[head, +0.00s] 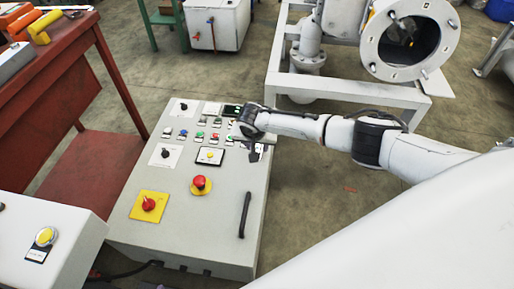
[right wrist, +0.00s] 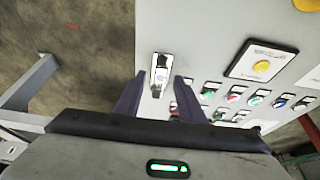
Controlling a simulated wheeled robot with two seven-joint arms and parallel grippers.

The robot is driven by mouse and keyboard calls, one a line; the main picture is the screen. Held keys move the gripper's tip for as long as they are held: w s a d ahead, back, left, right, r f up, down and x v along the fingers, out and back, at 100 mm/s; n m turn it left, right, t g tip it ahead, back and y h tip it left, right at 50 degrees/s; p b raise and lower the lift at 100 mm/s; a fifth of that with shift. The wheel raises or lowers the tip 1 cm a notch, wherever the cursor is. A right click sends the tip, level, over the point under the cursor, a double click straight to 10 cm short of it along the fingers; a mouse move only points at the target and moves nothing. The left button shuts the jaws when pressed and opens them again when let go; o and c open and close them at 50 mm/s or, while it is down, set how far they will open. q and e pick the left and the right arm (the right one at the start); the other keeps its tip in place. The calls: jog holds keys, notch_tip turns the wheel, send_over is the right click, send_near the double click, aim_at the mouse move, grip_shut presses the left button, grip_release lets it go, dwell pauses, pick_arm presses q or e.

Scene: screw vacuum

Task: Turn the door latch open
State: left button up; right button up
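The door latch (right wrist: 160,75) is a small silver and black plate on the face of the grey control cabinet (head: 215,235). In the right wrist view it sits between and just beyond the fingertips of my right gripper (right wrist: 155,88), which is open with one finger on each side. I cannot tell whether the fingers touch it. In the head view my right gripper (head: 253,150) is over the cabinet's upper right edge and largely hides the latch. My left gripper is not in view.
The cabinet bears a black bar handle (head: 245,215), a red emergency button (head: 201,182), a red rotary switch (head: 149,203) and several small buttons. A red workbench (head: 65,95) stands left. A white pipe frame (head: 345,90) stands behind. Floor right of the cabinet is clear.

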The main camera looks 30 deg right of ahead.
grip_shut()
dwell(0.3)
